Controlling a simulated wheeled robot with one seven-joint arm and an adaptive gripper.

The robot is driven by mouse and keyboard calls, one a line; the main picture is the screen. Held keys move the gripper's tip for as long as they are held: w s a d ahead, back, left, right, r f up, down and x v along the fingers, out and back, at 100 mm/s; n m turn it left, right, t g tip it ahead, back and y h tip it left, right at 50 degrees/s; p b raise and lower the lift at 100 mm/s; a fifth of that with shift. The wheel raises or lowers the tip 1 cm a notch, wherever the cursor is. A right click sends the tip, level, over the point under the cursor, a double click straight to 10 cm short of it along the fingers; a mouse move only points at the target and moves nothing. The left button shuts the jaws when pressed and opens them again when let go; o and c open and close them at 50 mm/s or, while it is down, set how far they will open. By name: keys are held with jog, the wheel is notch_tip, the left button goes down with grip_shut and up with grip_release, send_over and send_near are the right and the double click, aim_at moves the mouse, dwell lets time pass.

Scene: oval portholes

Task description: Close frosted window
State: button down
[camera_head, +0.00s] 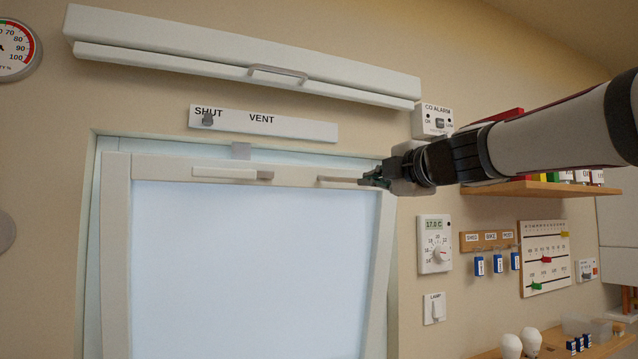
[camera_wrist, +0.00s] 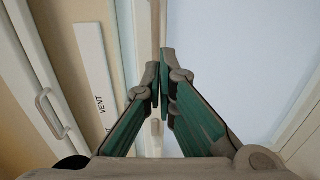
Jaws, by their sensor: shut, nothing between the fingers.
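The frosted window (camera_head: 250,265) is a pale framed pane that stands tilted, with its top rail out from the wall frame. A gap shows above and at the left side. A light handle (camera_head: 231,174) sits on the top rail, left of centre. My gripper (camera_head: 366,181) is shut and empty at the right end of the top rail. In the wrist view its green-padded fingers (camera_wrist: 160,72) meet in front of the rail and pane (camera_wrist: 215,45). I cannot tell whether they touch the rail. A thin grey-brown bar lies just left of the fingers in the head view.
A SHUT/VENT strip (camera_head: 290,126) with its knob at SHUT is above the window. Higher up is a white housing with a grey handle (camera_head: 278,73). To the right are a CO alarm (camera_head: 433,120), thermostat (camera_head: 434,244), lamp switch (camera_head: 434,308) and wooden shelf (camera_head: 540,190).

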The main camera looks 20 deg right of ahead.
aim_at(353, 182)
jog(key=w+b, duration=0.1)
jog(key=w, duration=0.3)
jog(key=shift+w, duration=0.4)
jog(key=shift+w, duration=0.1)
